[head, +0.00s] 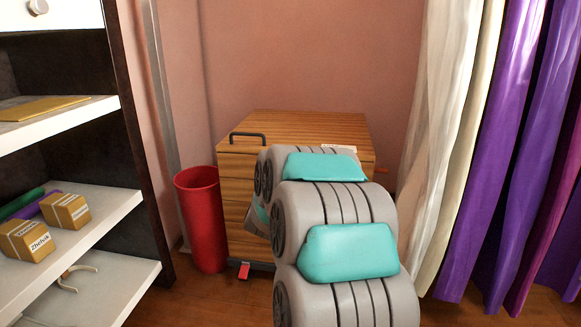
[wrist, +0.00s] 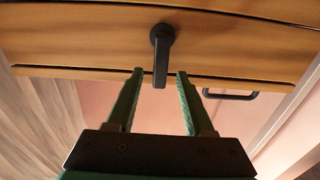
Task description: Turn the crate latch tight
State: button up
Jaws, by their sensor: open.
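The wooden crate (head: 290,124) stands against the wall in the head view, with my arm covering much of its front. The wrist view shows its wood face (wrist: 90,45) with the black crate latch (wrist: 161,55), a round hub with a lever pointing down in the picture. My gripper (wrist: 159,73) is open. The lever's free end shows between its two green fingertips, with a gap on each side. I cannot tell how deep the fingers reach around it. The head view hides the latch behind my arm.
A red bin (head: 203,220) stands close to the crate's left side. White shelves (head: 75,225) with small boxes are at the left. Cream and purple curtains (head: 490,150) hang at the right. A black bar handle (head: 247,136) sits on the crate.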

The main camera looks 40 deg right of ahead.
jog(key=v, duration=0.5)
jog(key=shift+s+a, duration=0.15)
jog(key=shift+a+p, duration=0.1)
jog(key=shift+p, duration=0.2)
dwell(0.4)
jog(key=a+f+n+g+y+p, duration=0.15)
jog(key=a+n+y+p, duration=0.35)
jog(key=a+y, duration=1.2)
jog(key=s+a+f+n+g+h+p, duration=0.15)
jog(key=s+a+h, duration=0.3)
jog(key=a, duration=0.75)
jog(key=s+a+r+n+g+p, duration=0.1)
jog(key=s+a+g, duration=0.1)
jog(key=s, duration=0.8)
jog(key=s+a+r+n+g+p, duration=0.1)
jog(key=s+g, duration=0.3)
jog(key=s, duration=0.6)
jog(key=s+a+r+n+g+y+p, duration=0.1)
jog(key=s+a+g+p, duration=0.1)
jog(key=s, duration=0.8)
jog(key=shift+s+a+g+p, duration=0.35)
jog(key=shift+a+g, duration=0.25)
jog(key=shift+g, duration=0.5)
